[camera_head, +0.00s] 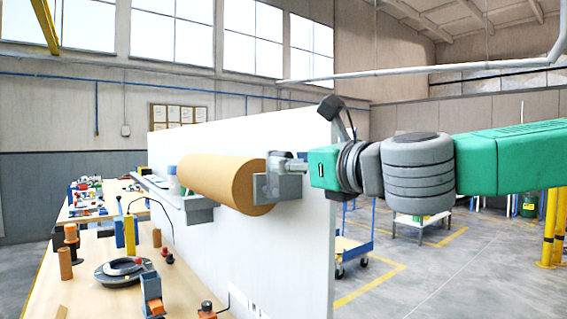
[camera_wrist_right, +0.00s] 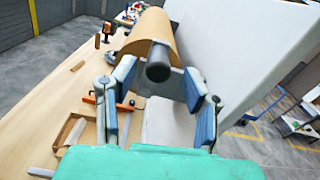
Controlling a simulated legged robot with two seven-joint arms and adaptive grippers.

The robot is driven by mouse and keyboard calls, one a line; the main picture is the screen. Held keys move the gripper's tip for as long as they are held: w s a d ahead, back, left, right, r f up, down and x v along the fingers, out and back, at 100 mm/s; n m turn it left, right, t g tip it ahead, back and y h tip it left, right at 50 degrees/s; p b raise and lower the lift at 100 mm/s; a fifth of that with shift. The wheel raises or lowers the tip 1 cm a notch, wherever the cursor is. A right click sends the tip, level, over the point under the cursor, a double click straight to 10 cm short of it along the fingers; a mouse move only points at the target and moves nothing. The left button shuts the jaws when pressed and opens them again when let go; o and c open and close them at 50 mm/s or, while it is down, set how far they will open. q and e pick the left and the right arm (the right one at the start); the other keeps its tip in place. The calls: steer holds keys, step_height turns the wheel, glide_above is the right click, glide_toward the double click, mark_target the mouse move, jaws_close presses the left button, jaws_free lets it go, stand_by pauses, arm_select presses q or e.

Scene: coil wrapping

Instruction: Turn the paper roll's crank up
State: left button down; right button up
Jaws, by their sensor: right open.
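The brown paper roll (camera_head: 215,182) is mounted on the side of a white upright panel (camera_head: 300,235). It also shows in the right wrist view (camera_wrist_right: 150,32). The crank's dark grey handle (camera_wrist_right: 158,64) points toward the right wrist camera at the roll's near end. My right gripper (camera_head: 284,172) is at that end of the roll, its arm coming in from the right. In the wrist view its two blue-padded fingers (camera_wrist_right: 160,84) are open, one on each side of the handle, with visible gaps. The rest of the crank is mostly hidden. My left gripper is not in view.
A wooden bench (camera_head: 95,270) runs along the panel's left side. It holds a dark round device (camera_head: 125,271), a yellow-and-blue block tool (camera_head: 128,232) and other small items. An open box (camera_wrist_right: 75,133) lies on the bench near my right gripper.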

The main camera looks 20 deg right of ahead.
steer(key=v, duration=0.8)
steer(key=shift+s+d+f, duration=0.2)
steer(key=shift+d, duration=0.2)
steer(key=shift+a, duration=0.15)
